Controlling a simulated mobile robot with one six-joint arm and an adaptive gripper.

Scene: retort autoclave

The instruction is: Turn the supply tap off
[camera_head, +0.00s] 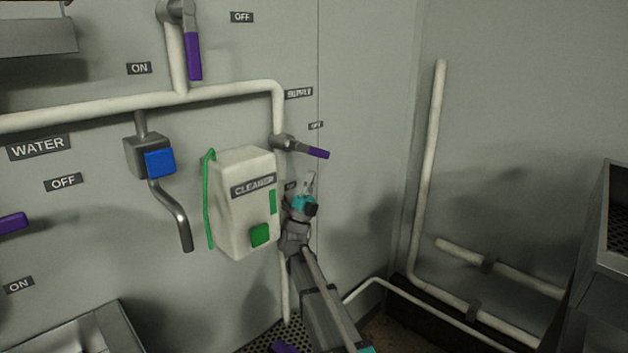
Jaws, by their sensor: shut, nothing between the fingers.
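The supply tap (284,143) sits on the white vertical pipe below the SUPPLY label (299,93). Its purple-ended lever (318,154) points right and slightly down, out from the pipe. A small OFF label (316,125) is above the lever, and another small label (290,186), partly hidden and unreadable, is below it. My gripper (311,178) is shut and empty, just below the lever, with fingers pointing up. It appears apart from the lever, but the depth gap is hard to tell.
A white CLEANER dispenser (240,205) with a green hose is close on the left of my gripper. A blue-fronted water unit (159,162) and another purple-handled tap (193,56) are further left and above. Pipes (428,170) run along the right wall. Open space lies right of the lever.

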